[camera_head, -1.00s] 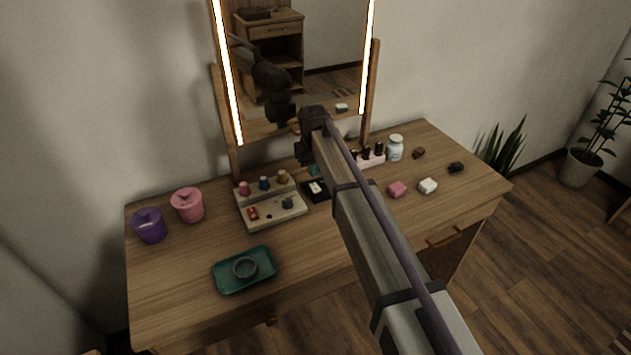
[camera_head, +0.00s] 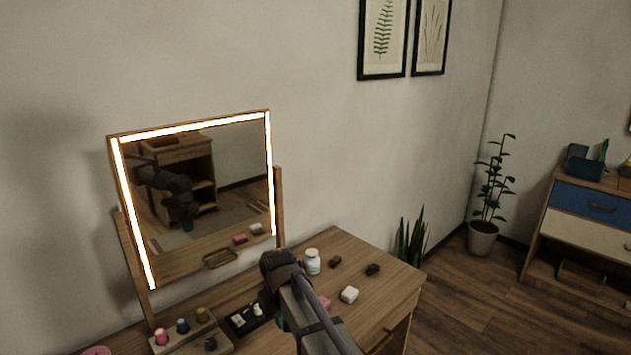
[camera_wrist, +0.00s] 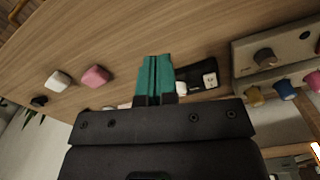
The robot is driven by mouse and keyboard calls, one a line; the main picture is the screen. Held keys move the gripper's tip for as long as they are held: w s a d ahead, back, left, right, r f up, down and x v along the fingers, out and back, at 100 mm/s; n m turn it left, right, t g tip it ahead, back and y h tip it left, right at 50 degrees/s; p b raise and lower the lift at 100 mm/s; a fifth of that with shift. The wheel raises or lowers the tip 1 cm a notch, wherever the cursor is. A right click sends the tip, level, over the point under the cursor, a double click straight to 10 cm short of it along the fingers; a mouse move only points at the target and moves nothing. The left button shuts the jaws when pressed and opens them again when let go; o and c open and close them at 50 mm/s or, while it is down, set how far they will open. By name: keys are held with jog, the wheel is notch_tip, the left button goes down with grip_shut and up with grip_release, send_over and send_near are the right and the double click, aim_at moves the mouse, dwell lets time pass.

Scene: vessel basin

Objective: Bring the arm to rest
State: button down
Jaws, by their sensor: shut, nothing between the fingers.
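My gripper (camera_wrist: 154,78) shows in the wrist view with its two teal fingers pressed together, nothing between them. It points down over the wooden dressing table (camera_head: 380,280), apart from the things on it. In the head view my arm reaches up from the bottom edge, and its wrist stands in front of the mirror's right foot. The fingers are mostly hidden behind the arm there.
The lit mirror (camera_head: 205,195) stands at the table's back. A white jar (camera_head: 312,262), white block (camera_head: 349,294) and pink block (camera_wrist: 96,76) lie near my arm. A black tray (camera_wrist: 200,80) and grey stand (camera_wrist: 285,50) with coloured knobs are close to the fingers.

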jog(key=s+d+r+m+p, duration=0.1)
jog(key=s+d+m, duration=0.1)
jog(key=s+d, duration=0.3)
jog(key=s+d+r+m, duration=0.1)
jog(key=s+d, duration=0.4)
jog(key=d, duration=0.8)
jog(key=s+d+r+m+p, duration=0.1)
jog(key=s+d+m, duration=0.2)
jog(key=d, duration=0.7)
jog(key=shift+s+r+p, duration=0.2)
jog(key=shift+s+p, duration=0.15)
jog(key=shift+s, duration=0.9)
